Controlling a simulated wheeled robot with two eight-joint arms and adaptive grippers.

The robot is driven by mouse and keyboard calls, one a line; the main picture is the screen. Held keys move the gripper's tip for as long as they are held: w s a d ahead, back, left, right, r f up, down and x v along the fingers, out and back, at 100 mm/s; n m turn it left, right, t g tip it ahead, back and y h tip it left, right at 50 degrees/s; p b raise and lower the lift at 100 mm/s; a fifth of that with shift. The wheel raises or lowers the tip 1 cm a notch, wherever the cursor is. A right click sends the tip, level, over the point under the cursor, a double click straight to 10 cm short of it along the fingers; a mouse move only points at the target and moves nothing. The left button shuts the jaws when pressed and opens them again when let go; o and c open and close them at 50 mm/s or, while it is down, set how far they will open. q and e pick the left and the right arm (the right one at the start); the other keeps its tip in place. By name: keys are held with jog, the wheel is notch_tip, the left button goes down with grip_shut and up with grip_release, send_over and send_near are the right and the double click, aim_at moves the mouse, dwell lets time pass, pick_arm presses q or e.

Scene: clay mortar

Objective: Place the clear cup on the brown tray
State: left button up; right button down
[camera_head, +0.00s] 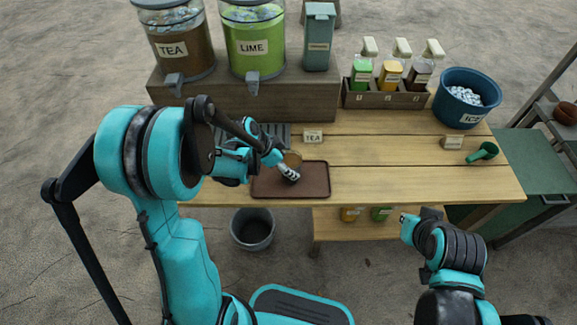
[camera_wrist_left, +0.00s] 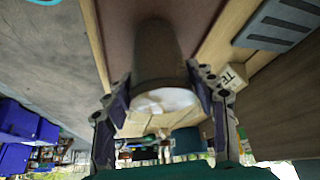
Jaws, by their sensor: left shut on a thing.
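The brown tray (camera_head: 318,180) lies flat on the wooden table near its front edge. The clear cup (camera_head: 293,158) shows partly behind my left gripper (camera_head: 288,173), over the tray. In the left wrist view the cup (camera_wrist_left: 158,55) looks grey and see-through, between the two fingers of my left gripper (camera_wrist_left: 162,92). That gripper is shut on the cup. The tray surface (camera_wrist_left: 205,15) shows behind the cup; I cannot tell whether they touch. My right gripper (camera_head: 409,222) is low at the right, in front of the table, too small to read.
Tea (camera_head: 170,45) and lime (camera_head: 255,45) dispensers stand on a wooden riser at the back left. A bottle rack (camera_head: 385,98), a blue ice bucket (camera_head: 467,98) and a green scoop (camera_head: 483,153) are to the right. The table right of the tray is clear.

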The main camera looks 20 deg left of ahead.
pick_arm(q)
jog(key=shift+f, duration=0.2)
jog(key=o, duration=1.6)
jog(key=shift+r, duration=0.1)
